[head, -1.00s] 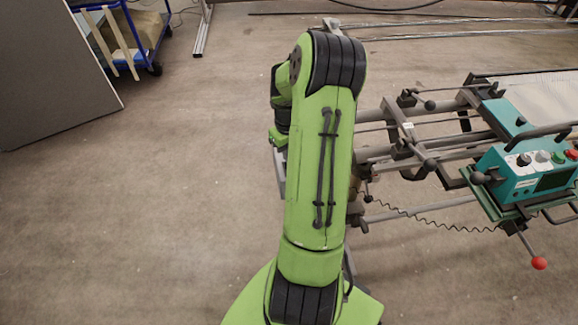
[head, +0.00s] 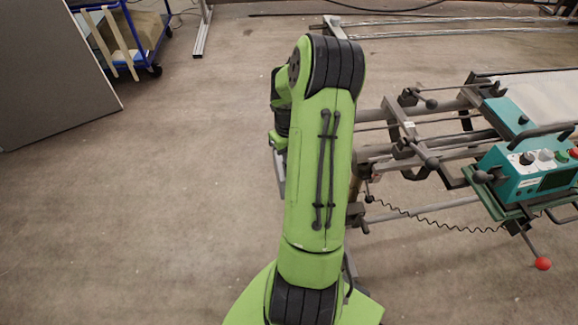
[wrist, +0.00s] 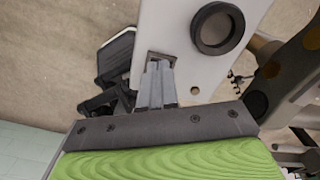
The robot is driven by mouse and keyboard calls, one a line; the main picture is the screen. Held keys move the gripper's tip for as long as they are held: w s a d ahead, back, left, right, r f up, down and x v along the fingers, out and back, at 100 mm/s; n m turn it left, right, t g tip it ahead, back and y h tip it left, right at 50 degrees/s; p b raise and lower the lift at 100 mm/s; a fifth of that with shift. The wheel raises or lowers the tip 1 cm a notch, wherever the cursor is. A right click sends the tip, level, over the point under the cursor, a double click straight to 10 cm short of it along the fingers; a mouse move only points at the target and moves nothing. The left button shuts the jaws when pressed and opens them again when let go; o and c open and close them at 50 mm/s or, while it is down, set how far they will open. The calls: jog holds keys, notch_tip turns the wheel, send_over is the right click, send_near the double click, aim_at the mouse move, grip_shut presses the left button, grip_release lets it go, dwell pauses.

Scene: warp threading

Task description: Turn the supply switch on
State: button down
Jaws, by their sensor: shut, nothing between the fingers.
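In the wrist view my gripper (wrist: 158,68) is shut, with its two grey fingers together and nothing between them. The fingertips overlap a small dark square fitting (wrist: 163,58) on a pale grey panel (wrist: 190,75). This fitting may be the supply switch, but the fingers cover much of it, so I cannot tell its position or whether they touch it. A dark round ring (wrist: 218,28) sits on the same panel, to the right of the fingertips. In the head view my arm hides the panel and the fingertips.
A teal control box (head: 515,180) with knobs and buttons sits on the machine frame at the right. A red ball-ended lever (head: 543,264) sticks out below it. A coiled cable (head: 440,218) hangs under the rails.

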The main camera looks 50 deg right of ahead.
jog(key=shift+f, duration=0.1)
notch_tip(320, 180, up, 7)
jog(key=p, duration=0.5)
dwell(0.6)
jog(key=w+a+r+n+t+h+p, duration=0.2)
jog(key=a+r+n, duration=1.4)
jog(key=r+n, duration=0.15)
jog(key=s+a+r+n+t+y, duration=0.1)
jog(key=s+a+r+n, duration=0.2)
jog(key=n, duration=0.8)
jog(key=s+a+r+n+t+y+p, duration=0.1)
jog(key=s+a+r+n+t, duration=0.1)
jog(key=s+a+n, duration=0.5)
jog(key=a+n, duration=0.4)
jog(key=shift+s+a+r+t, duration=0.3)
jog(key=shift+s+a+r, duration=0.1)
